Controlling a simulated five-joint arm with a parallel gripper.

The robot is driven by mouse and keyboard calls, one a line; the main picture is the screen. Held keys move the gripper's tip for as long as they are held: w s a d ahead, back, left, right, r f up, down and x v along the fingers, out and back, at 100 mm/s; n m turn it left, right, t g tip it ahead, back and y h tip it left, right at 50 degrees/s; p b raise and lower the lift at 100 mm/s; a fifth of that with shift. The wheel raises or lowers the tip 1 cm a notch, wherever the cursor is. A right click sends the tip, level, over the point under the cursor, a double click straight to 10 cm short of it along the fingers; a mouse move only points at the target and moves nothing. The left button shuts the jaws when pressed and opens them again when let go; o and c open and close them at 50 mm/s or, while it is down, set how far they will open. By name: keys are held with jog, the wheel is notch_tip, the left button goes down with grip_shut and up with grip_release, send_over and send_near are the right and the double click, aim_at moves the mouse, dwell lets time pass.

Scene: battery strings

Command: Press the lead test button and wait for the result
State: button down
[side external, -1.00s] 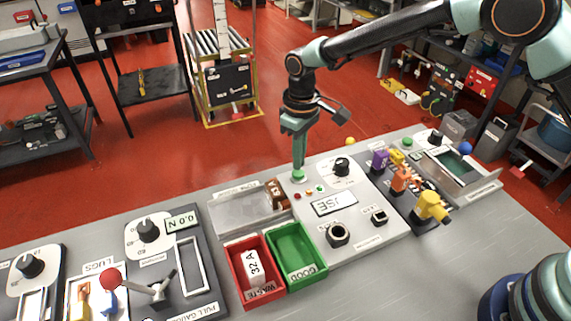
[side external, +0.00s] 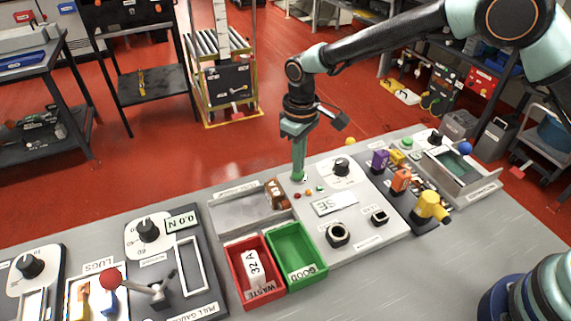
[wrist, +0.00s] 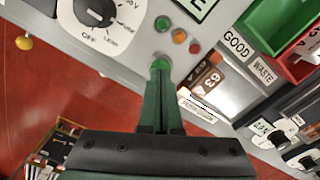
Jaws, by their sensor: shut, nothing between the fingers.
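The tester panel (side external: 362,247) lies on the bench. My gripper (side external: 298,179) is shut and empty, pointing straight down at the panel's far left corner. Its fingertips (wrist: 160,74) are at a green button (wrist: 160,64), apparently touching it. The fingers mostly hide the button, so I cannot tell how far it is pushed in. Beside it are a green lamp (wrist: 162,23), an amber lamp (wrist: 178,37) and a red lamp (wrist: 194,48). The white display (side external: 334,203) reads "SE" in the side view. A round black socket (side external: 337,234) and a square one (side external: 379,217) sit nearer.
A black knob (side external: 341,166) stands right of my fingers. The red WASTE bin (side external: 240,269) holds a white part marked 32A, and the green GOOD bin (side external: 318,277) is empty.

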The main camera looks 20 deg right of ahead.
jog(key=shift+f, duration=0.6)
jog(key=shift+r, duration=3)
jog(key=shift+d+r, duration=0.15)
jog(key=shift+r, duration=0.1)
jog(key=s+d+r+m+t, duration=0.2)
jog(key=s+d+r, duration=0.3)
jog(key=d+r, duration=0.3)
jog(key=s+d+r+m+t, duration=0.2)
jog(key=s+d+r, duration=0.4)
jog(key=d+r, duration=0.2)
jog(key=s+d+f+m+t, duration=0.1)
jog(key=s+d+m, duration=0.1)
jog(key=s+d, duration=0.3)
jog(key=shift+s+f+t, duration=0.2)
jog(key=shift+s+t, duration=0.1)
jog(key=shift+s, duration=0.85)
